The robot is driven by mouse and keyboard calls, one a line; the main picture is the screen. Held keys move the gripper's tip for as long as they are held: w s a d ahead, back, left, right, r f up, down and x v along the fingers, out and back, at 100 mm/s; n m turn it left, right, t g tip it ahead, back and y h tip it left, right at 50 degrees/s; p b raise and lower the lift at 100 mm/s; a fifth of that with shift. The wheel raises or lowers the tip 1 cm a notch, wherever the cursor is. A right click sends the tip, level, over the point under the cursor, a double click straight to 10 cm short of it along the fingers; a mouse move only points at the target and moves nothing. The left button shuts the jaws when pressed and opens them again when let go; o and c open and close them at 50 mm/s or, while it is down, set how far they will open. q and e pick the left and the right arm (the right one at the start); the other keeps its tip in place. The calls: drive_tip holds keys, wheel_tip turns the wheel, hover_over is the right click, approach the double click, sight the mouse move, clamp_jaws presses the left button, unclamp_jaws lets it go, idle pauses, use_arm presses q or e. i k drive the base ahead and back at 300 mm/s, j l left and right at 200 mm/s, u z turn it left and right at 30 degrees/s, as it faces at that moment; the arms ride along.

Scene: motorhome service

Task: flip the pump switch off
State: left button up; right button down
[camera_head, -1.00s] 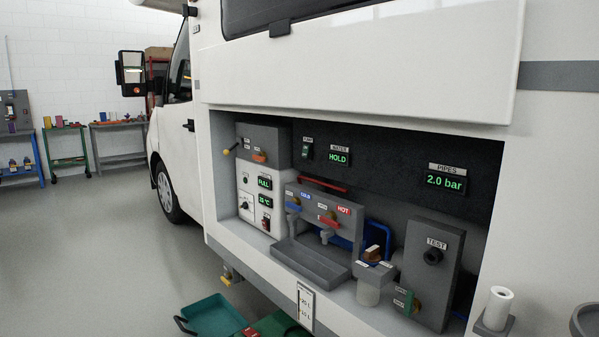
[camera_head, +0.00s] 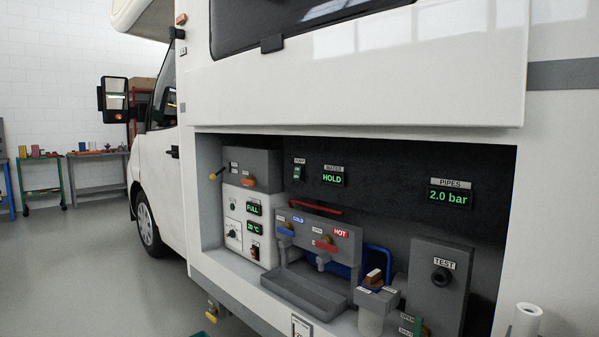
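The pump switch (camera_head: 298,172) is a small dark rocker with a green-lit part, under a PUMP label on the dark back wall of the open service bay. Its exact rocker position is too small to tell. The WATER display (camera_head: 333,177) to its right reads HOLD in green. The PIPES display (camera_head: 450,198) further right reads 2.0 bar. Neither of my grippers shows in the head view.
The motorhome's raised white hatch (camera_head: 360,80) overhangs the bay. A grey sink unit (camera_head: 310,285) with COLD and HOT taps, a clear-bodied filter (camera_head: 376,312) and a grey TEST panel (camera_head: 438,285) stand in front of the back wall. Open floor lies at left.

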sight(298, 170)
drive_tip(key=i+j+z, duration=0.4)
drive_tip(key=i+j, duration=0.2)
drive_tip(key=i, duration=0.25)
drive_tip(key=i+j+z, duration=0.45)
drive_tip(key=i+j, duration=0.3)
drive_tip(key=j, duration=0.1)
